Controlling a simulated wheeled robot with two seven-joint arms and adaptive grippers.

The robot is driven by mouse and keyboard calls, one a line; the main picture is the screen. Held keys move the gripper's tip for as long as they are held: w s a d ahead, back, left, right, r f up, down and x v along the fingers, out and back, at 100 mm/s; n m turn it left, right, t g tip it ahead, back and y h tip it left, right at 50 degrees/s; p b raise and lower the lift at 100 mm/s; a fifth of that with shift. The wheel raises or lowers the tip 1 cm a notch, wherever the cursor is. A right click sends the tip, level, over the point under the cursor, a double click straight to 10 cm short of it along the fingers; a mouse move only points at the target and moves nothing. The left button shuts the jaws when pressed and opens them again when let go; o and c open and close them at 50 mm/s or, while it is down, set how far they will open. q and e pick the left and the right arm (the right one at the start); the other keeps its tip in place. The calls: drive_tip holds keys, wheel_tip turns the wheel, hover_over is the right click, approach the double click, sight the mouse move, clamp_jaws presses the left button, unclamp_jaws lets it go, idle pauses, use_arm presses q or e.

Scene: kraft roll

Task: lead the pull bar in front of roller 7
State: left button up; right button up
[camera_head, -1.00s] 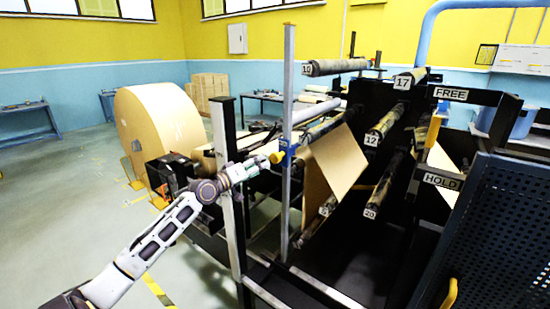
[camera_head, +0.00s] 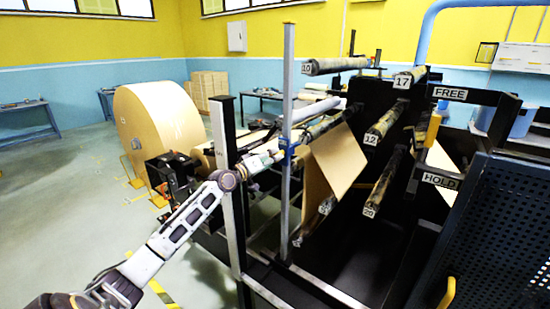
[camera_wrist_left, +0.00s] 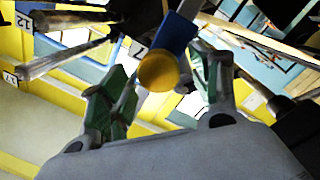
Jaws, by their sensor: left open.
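In the left wrist view a round yellow knob (camera_wrist_left: 160,72) on a blue piece (camera_wrist_left: 178,34) stands between my open left fingers (camera_wrist_left: 158,85). It looks like the end of the pull bar, but I cannot be sure. In the head view the blue piece (camera_head: 289,142) is at the upright post, and my left gripper (camera_head: 272,157) is beside it, partly hidden. A label that seems to read 7 (camera_wrist_left: 136,47) shows behind the left finger; which roller it marks is unclear. The brown paper web (camera_head: 338,160) hangs behind the post. My right gripper is out of view.
The silver upright post (camera_head: 287,200) and a dark post (camera_head: 228,190) stand close to my left arm. Rollers 10 (camera_head: 335,66), 12 (camera_head: 385,122), 17 (camera_head: 411,78) and 20 (camera_head: 385,185) lie to the right. A big kraft roll (camera_head: 160,125) stands behind left.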

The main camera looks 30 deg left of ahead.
use_arm(q)
drive_tip(key=shift+w+d, duration=0.25)
drive_tip(key=shift+w, duration=1.05)
drive_tip(key=shift+c, duration=0.5)
drive_tip(key=c, duration=1.3)
drive_tip(key=shift+w+a+r+p, duration=0.1)
drive_tip(key=shift+a+r+p, duration=0.25)
drive_tip(key=shift+r, duration=0.65)
drive_tip(key=shift+s+a+r+p, duration=0.15)
drive_tip(key=shift+r+p, duration=0.25)
drive_tip(key=shift+r, duration=0.6)
drive_tip(key=shift+w+a+r+p, duration=0.15)
drive_tip(key=shift+a+r+p, duration=0.2)
drive_tip(key=shift+r, duration=0.65)
